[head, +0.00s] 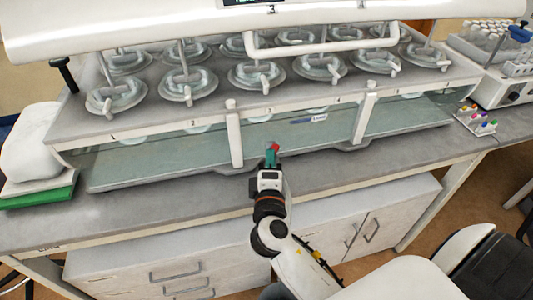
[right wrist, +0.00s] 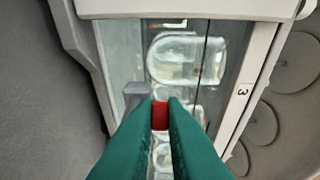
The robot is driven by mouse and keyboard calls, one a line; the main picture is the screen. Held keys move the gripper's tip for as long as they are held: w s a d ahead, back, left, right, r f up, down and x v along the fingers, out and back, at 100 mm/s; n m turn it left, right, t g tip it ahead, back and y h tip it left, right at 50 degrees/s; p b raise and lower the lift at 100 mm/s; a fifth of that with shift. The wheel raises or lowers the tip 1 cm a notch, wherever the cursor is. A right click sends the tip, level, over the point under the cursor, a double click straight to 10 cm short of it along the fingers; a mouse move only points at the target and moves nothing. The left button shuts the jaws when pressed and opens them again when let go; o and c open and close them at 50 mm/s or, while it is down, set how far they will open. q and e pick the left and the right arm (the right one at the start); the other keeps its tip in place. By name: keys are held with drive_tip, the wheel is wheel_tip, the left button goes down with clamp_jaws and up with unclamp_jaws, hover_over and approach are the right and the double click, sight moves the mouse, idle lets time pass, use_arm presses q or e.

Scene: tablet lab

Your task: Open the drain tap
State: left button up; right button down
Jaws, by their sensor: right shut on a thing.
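The drain tap has a small red handle, at the middle of the front edge of the water bath; it shows in the head view (head: 276,147) and between my fingers in the right wrist view (right wrist: 160,115). A grey piece (right wrist: 135,92) sits just beside the handle. My right gripper (head: 271,154) reaches up to the tap from the front. Its green fingers (right wrist: 160,106) are shut on the red handle, one on each side. The rest of the tap is mostly hidden by the fingers. My left gripper is in neither view.
The glass-walled bath (head: 180,163) stands on a grey bench (head: 130,218), with several vessels in its top plate and a white head above. A green-based white thing (head: 35,192) is at left. A rack of coloured caps (head: 478,122) is at right.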

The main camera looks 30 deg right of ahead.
idle(0.3)
drive_tip(key=c, duration=1.8)
unclamp_jaws()
drive_tip(key=shift+d, duration=0.1)
drive_tip(key=shift+b+v, duration=1.85)
drive_tip(key=shift+v, duration=4.1)
drive_tip(key=shift+d, duration=0.1)
